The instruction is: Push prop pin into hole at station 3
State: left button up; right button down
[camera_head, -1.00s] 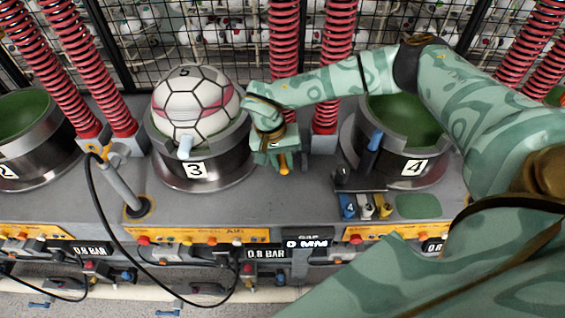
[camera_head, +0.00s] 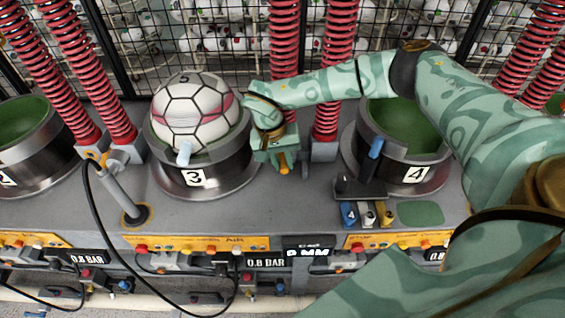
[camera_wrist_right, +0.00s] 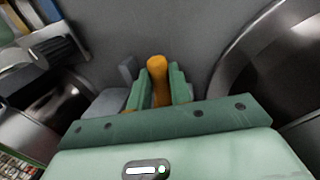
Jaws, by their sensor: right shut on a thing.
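An orange pin (camera_head: 284,164), which looks like the prop pin, sticks out of the jaws of my right gripper (camera_head: 278,158). In the right wrist view the pin (camera_wrist_right: 158,82) stands between the two green fingers, which are shut on it. The gripper is just right of the round metal station 3 (camera_head: 205,172), beside its rim. A white ball (camera_head: 195,108) with black lines and pink patches sits in that station. The hole for the pin cannot be made out; the gripper may cover it. My left gripper is not in view.
Station 4 (camera_head: 412,172), with an empty green bowl, stands to the right. A small rack with blue, white and yellow items (camera_head: 366,213) is before it. Red springs (camera_head: 284,50) rise behind the gripper. A black hose (camera_head: 97,225) loops at left.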

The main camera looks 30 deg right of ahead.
jog(key=shift+w+d, duration=0.1)
jog(key=shift+w, duration=0.1)
jog(key=c, duration=1.2)
grip_release()
jog(key=p+v, duration=0.1)
jog(key=v, duration=1.5)
jog(key=shift+r, duration=0.2)
